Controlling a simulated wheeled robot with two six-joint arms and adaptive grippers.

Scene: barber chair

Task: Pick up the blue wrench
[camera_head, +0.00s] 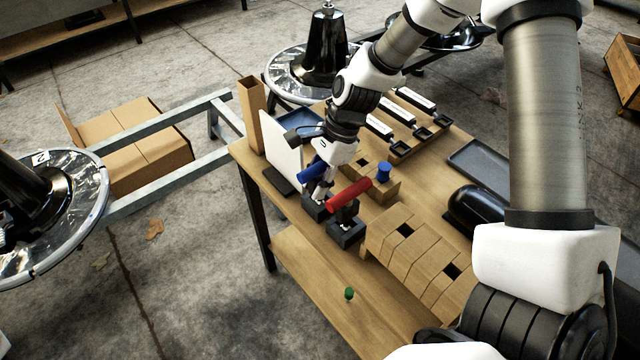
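The blue wrench (312,172) shows as a blue handle, tilted above a small dark holder (315,208) on the wooden workbench. My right gripper (320,180) is at the blue handle, coming down from above. Its fingers are partly hidden and small, so I cannot tell whether they are closed around the handle. A red-handled tool (348,194) stands close by on the right, in another dark holder (345,232). My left gripper is not in view.
A white panel (281,150) stands left of the gripper. A blue spool (384,172) sits on a wooden block to the right. Wooden blocks with square holes (420,255) fill the bench's near right. A small green piece (349,294) is near the lower front.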

